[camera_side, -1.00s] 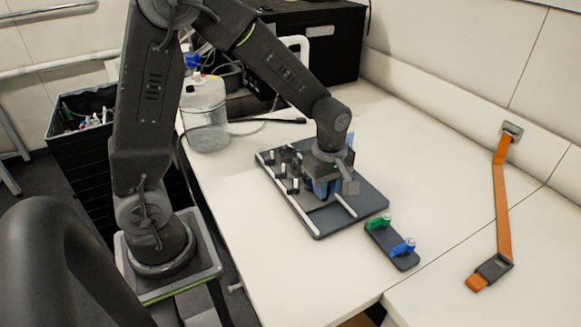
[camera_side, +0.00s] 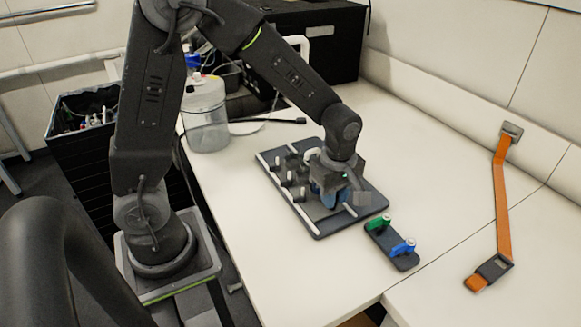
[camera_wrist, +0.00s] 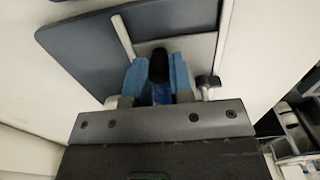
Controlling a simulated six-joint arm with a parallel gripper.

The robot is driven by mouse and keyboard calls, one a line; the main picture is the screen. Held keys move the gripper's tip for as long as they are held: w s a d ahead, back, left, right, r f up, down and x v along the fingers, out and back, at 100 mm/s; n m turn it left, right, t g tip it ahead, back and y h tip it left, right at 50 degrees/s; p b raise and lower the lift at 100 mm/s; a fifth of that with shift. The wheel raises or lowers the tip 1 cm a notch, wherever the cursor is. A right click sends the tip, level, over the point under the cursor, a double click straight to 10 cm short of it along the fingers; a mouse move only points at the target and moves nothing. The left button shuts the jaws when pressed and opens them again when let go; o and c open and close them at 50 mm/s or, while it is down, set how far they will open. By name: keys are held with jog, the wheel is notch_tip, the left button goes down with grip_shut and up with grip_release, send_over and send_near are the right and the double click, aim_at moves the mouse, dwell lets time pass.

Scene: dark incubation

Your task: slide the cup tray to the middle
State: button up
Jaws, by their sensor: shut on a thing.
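My gripper (camera_side: 328,198) is over the dark board (camera_side: 318,228) in the side view, its blue fingers pointing down. In the wrist view the gripper (camera_wrist: 158,75) has blue fingers on either side of a black knob-like piece (camera_wrist: 158,65), and it is shut on it. A grey plate (camera_wrist: 200,48), apparently the cup tray, lies beside a white rail (camera_wrist: 123,36) on the board. The gripper hides most of this plate in the side view, and I cannot make out a cup.
Several pegs (camera_side: 288,179) stand on the board's left part. A small dark holder (camera_side: 381,239) with a green piece (camera_side: 381,222) and a blue piece (camera_side: 403,247) lies just right of the board. A clear jug (camera_side: 207,125) stands behind.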

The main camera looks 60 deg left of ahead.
aim_at(302, 179)
jog(key=o, duration=0.5)
jog(key=shift+a, duration=0.1)
jog(key=shift+a, duration=2.95)
jog(key=shift+r, duration=2.3)
